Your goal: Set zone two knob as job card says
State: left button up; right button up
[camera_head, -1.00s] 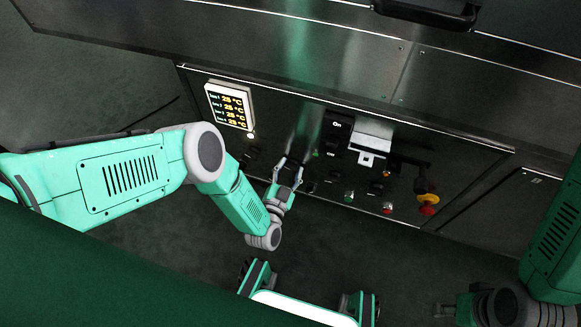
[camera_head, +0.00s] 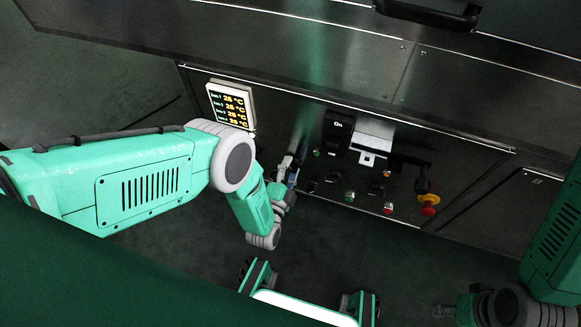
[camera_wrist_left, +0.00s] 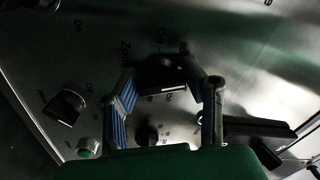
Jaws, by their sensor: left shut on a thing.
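My left gripper (camera_head: 290,167) is at the lower left of the dark control panel. In the left wrist view, its two fingers (camera_wrist_left: 165,100) stand on either side of a dark rotary knob (camera_wrist_left: 160,76) with a pale pointer line, shut on it. Lettering that reads "Zone" is printed near this knob, but its number is too blurred to tell. Another dark knob (camera_wrist_left: 65,107) is to the left, and a smaller one (camera_wrist_left: 147,134) sits between the fingers nearer the wrist. My right gripper (camera_head: 446,312) is low at the right, dark and away from the panel. No job card text is legible.
A temperature display (camera_head: 231,106) shows several zone readings around 25 °C. A black switch marked "On" (camera_head: 337,131), a pale bracket (camera_head: 373,141), a red-and-yellow stop button (camera_head: 428,203) and several small buttons are right of the left gripper.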

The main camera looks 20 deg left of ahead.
pick_arm(q)
jog(key=shift+s+d+f, duration=0.15)
jog(key=shift+d, duration=0.05)
dwell(0.4)
jog(key=o, duration=1.1)
jog(key=shift+c, duration=0.2)
jog(key=shift+o, duration=0.3)
jog(key=s, duration=0.7)
jog(key=shift+s+a, duration=0.15)
